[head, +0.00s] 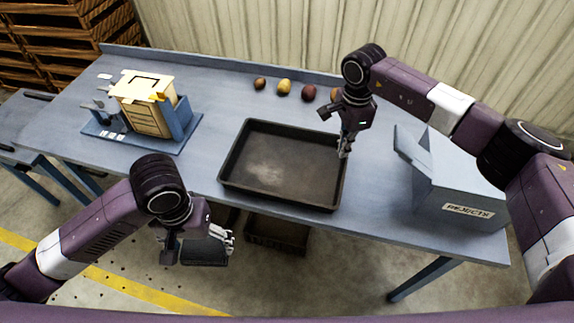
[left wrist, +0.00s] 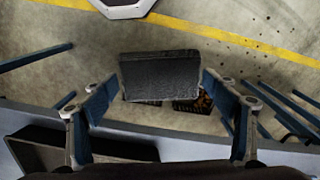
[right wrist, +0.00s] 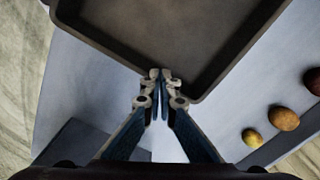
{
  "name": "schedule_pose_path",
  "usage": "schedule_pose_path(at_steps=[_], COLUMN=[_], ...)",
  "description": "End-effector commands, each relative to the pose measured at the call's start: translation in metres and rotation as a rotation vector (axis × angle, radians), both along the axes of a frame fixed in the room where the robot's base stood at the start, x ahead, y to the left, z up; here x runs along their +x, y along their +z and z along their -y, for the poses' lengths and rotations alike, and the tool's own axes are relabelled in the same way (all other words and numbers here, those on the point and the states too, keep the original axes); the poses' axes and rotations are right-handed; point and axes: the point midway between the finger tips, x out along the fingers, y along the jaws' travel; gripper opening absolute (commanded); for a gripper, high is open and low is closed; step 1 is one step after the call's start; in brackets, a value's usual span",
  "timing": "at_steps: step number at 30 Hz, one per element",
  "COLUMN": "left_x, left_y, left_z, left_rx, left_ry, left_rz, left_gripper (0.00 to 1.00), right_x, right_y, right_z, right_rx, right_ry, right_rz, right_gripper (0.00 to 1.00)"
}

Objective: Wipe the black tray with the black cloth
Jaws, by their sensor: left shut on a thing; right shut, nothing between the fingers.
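The black tray (head: 290,184) lies on the blue-grey table, with a pale dusty patch on its floor. My left gripper (head: 222,240) is shut on the black cloth (head: 204,252), a dark flat pad, in front of the table's front edge and left of the tray. The cloth also shows between the fingers in the left wrist view (left wrist: 160,76). My right gripper (head: 343,152) is shut and empty at the tray's right rim. In the right wrist view its fingertips (right wrist: 160,76) overlap the tray's rim (right wrist: 120,52); I cannot tell whether they touch it.
Several potatoes (head: 284,87) lie along the back of the table. A grey-blue box (head: 455,187) labelled REJECTS stands at the right. A yellow-and-blue machine (head: 145,105) stands at the left. A dark crate (head: 275,235) sits under the table. The table between machine and tray is clear.

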Motion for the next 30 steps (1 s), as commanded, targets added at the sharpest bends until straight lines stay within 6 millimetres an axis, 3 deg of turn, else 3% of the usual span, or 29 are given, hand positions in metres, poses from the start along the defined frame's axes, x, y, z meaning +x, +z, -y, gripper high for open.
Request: schedule_pose_path(at_steps=[22,30], left_x=[0.000,0.000], left_y=[-0.014,-0.009], left_z=[0.000,0.000], left_rx=[0.000,0.000], left_ry=[0.000,0.000], left_rz=[0.000,0.000], left_gripper=[0.60,0.60], right_x=[0.000,0.000], right_y=[-0.016,-0.006], right_z=[0.000,0.000], right_rx=[0.000,0.000], right_ry=[0.000,0.000], right_rz=[0.000,0.001], right_gripper=[0.00,0.00])
